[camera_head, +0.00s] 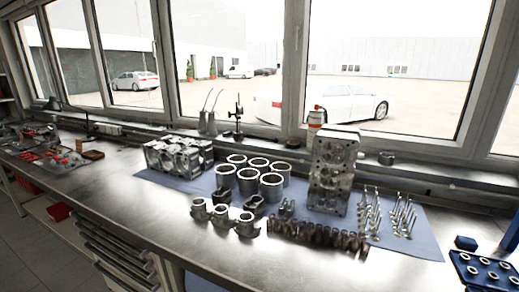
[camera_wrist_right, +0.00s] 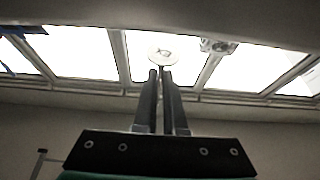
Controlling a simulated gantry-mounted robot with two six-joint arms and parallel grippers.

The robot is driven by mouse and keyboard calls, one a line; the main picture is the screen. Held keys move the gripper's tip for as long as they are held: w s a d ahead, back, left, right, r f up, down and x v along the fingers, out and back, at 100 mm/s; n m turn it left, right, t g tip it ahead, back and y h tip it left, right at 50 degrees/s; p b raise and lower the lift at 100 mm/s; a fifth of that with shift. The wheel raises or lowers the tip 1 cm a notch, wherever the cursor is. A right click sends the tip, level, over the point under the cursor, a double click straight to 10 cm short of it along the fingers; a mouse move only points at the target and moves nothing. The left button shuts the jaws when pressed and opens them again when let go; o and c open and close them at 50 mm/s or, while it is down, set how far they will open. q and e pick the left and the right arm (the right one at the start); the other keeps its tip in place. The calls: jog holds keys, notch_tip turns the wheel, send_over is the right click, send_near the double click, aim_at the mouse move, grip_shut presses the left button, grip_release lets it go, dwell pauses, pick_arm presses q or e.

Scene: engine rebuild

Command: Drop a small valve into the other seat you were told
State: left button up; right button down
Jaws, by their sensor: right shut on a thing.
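My right gripper (camera_wrist_right: 160,78) shows in the right wrist view, its two long fingers closed together on a small valve (camera_wrist_right: 163,53). The valve's round pale head sticks out beyond the fingertips; its stem is mostly hidden between the fingers. In the head view a grey cylinder head (camera_head: 333,170) with round openings stands tilted up on the blue mat. Several loose valves (camera_head: 370,212) stand upright to its right, with another group (camera_head: 403,218) beside them. Neither gripper shows in the head view, so the held valve's place relative to the cylinder head cannot be told.
Several cylinder liners (camera_head: 248,181), pistons (camera_head: 245,226) and a dark row of parts (camera_head: 315,237) crowd the blue mat (camera_head: 423,243). An engine block (camera_head: 178,157) stands at left. A blue holder with rings (camera_head: 487,270) is at the lower right. The front metal bench (camera_head: 190,238) is mostly bare.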

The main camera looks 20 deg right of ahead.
jog(key=shift+r+p, duration=2.25)
jog(key=shift+r, duration=0.55)
jog(key=shift+f, duration=0.1)
jog(key=s+a+r+p, duration=0.6)
jog(key=r+p, duration=0.3)
jog(key=p, duration=0.3)
jog(key=shift+s+a+p, duration=0.2)
jog(key=shift+s+p, duration=0.15)
jog(key=shift+s, duration=0.55)
